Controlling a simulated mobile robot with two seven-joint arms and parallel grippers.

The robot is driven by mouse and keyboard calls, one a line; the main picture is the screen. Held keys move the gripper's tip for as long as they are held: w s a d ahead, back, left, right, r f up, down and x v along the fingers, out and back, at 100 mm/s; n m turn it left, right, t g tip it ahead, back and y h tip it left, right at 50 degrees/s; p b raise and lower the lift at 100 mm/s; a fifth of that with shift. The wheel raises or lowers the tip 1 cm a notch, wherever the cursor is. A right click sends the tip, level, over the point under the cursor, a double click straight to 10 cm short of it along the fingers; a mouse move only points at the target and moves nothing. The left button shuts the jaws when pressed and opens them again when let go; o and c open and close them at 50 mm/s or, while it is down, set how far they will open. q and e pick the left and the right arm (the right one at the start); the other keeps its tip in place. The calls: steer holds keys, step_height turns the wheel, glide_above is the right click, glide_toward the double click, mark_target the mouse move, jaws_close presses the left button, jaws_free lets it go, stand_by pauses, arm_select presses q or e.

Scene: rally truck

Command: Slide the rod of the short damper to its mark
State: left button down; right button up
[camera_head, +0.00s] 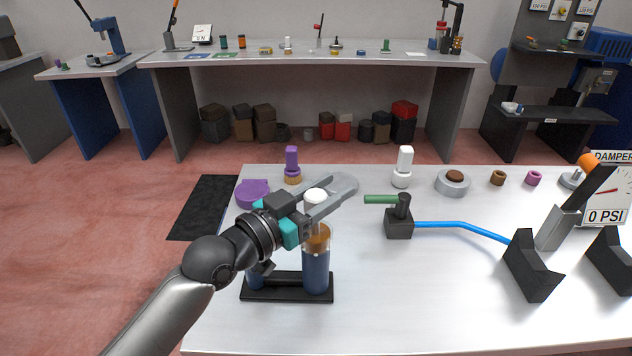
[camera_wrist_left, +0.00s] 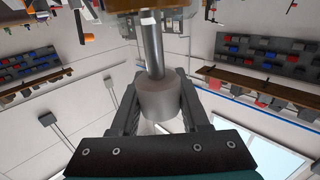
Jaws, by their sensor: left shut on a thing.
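A damper with a blue lower body (camera_head: 316,272) and a clear, amber-filled upper part stands upright in a black base (camera_head: 290,292). A white knob (camera_head: 315,195) tops its rod, just above the clear part. My left gripper (camera_head: 328,197) reaches in from the left and is shut on this knob. In the left wrist view the knob (camera_wrist_left: 160,97) looks grey between the fingers, with a metal rod (camera_wrist_left: 151,45) running from it. A second blue body (camera_head: 255,280) in the same base is mostly hidden by my wrist; I cannot tell its height. The rod's mark cannot be made out. My right gripper is out of view.
A small black pump (camera_head: 399,222) with a green handle stands right of the damper, with a blue hose running right. A 0 PSI gauge (camera_head: 606,200) and black V-blocks (camera_head: 530,265) are at the right. Purple, white and grey parts line the back edge. The front right tabletop is clear.

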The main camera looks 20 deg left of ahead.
arm_select(q)
steer(key=shift+f+b, duration=0.6)
steer(key=shift+f, duration=0.75)
steer(key=shift+c, duration=1.6)
jaws_free()
steer(key=shift+r, duration=0.25)
